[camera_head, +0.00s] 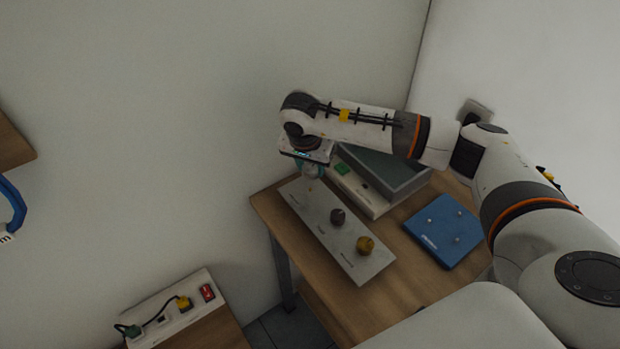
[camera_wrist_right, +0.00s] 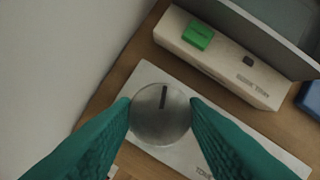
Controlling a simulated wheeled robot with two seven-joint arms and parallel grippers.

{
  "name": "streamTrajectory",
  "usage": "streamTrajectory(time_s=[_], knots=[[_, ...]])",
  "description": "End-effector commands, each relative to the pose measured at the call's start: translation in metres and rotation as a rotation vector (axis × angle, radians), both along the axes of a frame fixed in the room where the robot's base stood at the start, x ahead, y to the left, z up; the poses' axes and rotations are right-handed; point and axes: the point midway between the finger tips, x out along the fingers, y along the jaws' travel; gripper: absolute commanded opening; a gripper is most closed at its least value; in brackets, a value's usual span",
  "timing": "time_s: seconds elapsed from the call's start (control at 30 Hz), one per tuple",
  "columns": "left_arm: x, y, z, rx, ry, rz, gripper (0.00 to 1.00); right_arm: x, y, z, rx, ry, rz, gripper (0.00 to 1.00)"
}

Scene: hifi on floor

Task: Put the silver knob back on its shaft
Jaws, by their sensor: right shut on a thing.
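The silver knob (camera_wrist_right: 158,122), a round disc with a dark line on its face, is between the teal fingers of my right gripper (camera_wrist_right: 161,103) in the right wrist view. The fingers touch it on both sides. In the head view my right gripper (camera_head: 312,172) is over the far left end of the light faceplate (camera_head: 318,235), with the silver knob mostly hidden. A dark grey knob (camera_head: 338,216) and a gold knob (camera_head: 366,245) sit along the faceplate. The shaft under the silver knob is hidden, and I cannot tell whether the knob touches it. My left gripper is out of view.
Behind the faceplate is a pale unit (camera_head: 372,203) with a green block (camera_head: 341,168) and a dark top. A blue panel (camera_head: 442,232) lies to the right on the wooden table (camera_head: 330,295). A power strip (camera_head: 170,312) is at lower left. The wall is close behind.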

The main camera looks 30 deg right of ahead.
Motion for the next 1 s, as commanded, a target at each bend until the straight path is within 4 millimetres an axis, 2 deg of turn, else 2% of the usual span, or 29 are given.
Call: streamTrajectory(time_s=[0.27,0.47,1.0], knots=[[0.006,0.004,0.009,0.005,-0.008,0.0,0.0,-0.001,0.001,-0.025,0.002,0.003,0.003,0.18],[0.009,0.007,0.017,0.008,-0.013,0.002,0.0,-0.001,0.001,-0.051,0.002,0.001,0.002,0.18],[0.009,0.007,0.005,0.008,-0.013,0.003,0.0,0.0,0.001,-0.062,0.001,-0.001,0.003,0.18]])
